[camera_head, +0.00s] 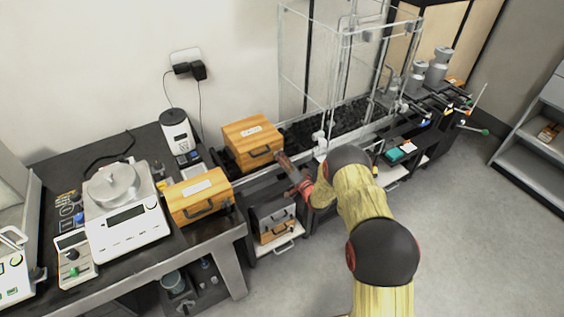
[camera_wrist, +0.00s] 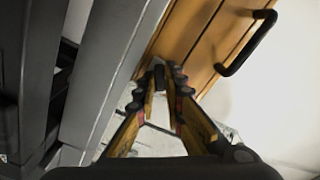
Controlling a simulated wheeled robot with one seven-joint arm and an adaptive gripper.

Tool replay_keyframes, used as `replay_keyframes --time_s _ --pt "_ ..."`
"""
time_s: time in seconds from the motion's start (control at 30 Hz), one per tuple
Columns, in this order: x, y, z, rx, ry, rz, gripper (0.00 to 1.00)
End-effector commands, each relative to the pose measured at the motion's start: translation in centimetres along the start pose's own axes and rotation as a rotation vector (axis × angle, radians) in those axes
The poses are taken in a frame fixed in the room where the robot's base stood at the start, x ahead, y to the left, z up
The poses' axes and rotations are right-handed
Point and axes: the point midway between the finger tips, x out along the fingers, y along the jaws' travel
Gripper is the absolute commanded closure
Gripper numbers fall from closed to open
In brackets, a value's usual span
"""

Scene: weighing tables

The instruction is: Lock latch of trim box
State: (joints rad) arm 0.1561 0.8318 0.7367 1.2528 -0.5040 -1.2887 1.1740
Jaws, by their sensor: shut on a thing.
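A wooden box with a white label and a black handle (camera_head: 252,143) stands at the near left end of the glass enclosure. My gripper (camera_head: 283,160) reaches its front right side. In the wrist view, the orange wooden box (camera_wrist: 190,40) with its black handle (camera_wrist: 246,43) fills the top. My gripper (camera_wrist: 159,76) is shut on a small dark piece at the box's edge, likely the latch (camera_wrist: 158,70); the fingertips partly hide it. I cannot read the labels to tell which box is the trim box.
A second wooden box (camera_head: 198,196) sits on the left table near a balance (camera_head: 125,215). A third box (camera_head: 276,222) is in a lower shelf below my arm. A glass enclosure (camera_head: 335,85) rises behind my gripper. Grey bars (camera_wrist: 105,75) run close left of the fingers. Open floor lies right.

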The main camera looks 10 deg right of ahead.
Motion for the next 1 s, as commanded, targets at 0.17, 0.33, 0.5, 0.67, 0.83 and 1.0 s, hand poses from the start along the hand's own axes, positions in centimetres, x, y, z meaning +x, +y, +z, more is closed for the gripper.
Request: replay_keyframes --time_s 0.17,0.33,0.5,0.67,0.83,1.0 --pt "-0.06 0.31 0.19 -0.168 -0.001 0.003 1.0" --pt "-0.08 0.31 0.21 -0.329 -0.001 0.002 1.0" --pt "-0.06 0.29 0.18 -0.49 -0.001 0.002 1.0" --pt "-0.09 0.34 0.23 -0.638 -0.002 0.003 1.0" --pt "-0.08 0.3 0.2 -0.78 -0.002 0.002 1.0" --pt "-0.1 0.31 0.22 -0.893 -0.003 0.003 1.0"
